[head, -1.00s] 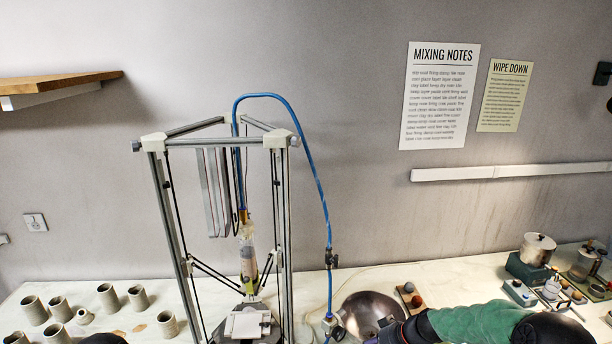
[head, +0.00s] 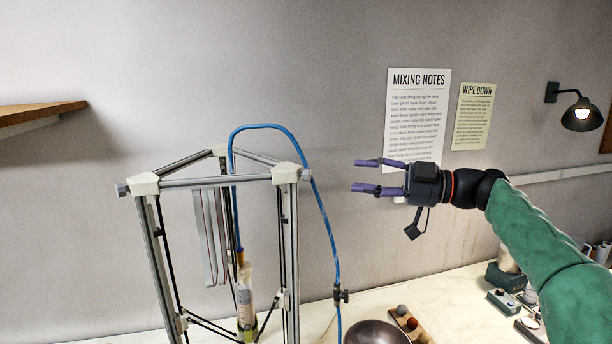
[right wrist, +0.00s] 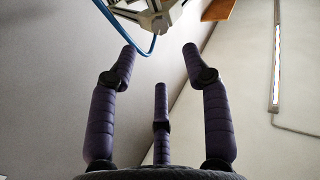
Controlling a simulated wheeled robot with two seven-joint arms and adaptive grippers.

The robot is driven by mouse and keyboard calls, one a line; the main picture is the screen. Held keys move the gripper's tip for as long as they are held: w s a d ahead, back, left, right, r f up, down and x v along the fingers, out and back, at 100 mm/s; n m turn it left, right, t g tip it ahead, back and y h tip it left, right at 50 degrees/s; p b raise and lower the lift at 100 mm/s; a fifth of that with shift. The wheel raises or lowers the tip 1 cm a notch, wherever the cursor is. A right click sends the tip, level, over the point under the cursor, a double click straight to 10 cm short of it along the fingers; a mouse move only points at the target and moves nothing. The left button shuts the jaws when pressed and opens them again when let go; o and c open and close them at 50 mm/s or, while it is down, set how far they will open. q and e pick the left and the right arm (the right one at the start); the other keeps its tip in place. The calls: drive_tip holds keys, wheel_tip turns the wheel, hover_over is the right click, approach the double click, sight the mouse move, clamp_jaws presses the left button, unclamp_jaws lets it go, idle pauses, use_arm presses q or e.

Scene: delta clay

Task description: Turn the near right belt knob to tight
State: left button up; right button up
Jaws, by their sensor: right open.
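The delta clay printer (head: 232,179) stands on the table with white corner blocks at the top of its metal posts. The near right belt knob (head: 305,175) is a small grey knob on the outer side of the near right corner block (head: 286,173). My right gripper (head: 354,175) is open and empty, its purple fingers pointing left toward the knob, with a gap between. In the right wrist view, the fingers (right wrist: 158,50) are spread, and the printer's white top (right wrist: 156,15) shows beyond them. My left gripper is not in view.
A blue hose (head: 318,200) arches from the printer's top and hangs down between the printer and my right gripper. A wall lamp (head: 581,115) is at the right. A metal bowl (head: 376,333) sits on the table below.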

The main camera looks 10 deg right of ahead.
sight(310, 176)
drive_tip(key=p+x, duration=0.1)
drive_tip(key=x, duration=0.7)
drive_tip(key=shift+w+a+p, duration=0.25)
drive_tip(key=shift+a+p, duration=0.15)
drive_tip(key=shift+p, duration=0.05)
drive_tip(key=shift+w+a, duration=0.25)
drive_tip(key=shift+a, duration=0.3)
drive_tip(key=shift+d, duration=0.15)
drive_tip(key=shift+c, duration=0.3)
clamp_jaws()
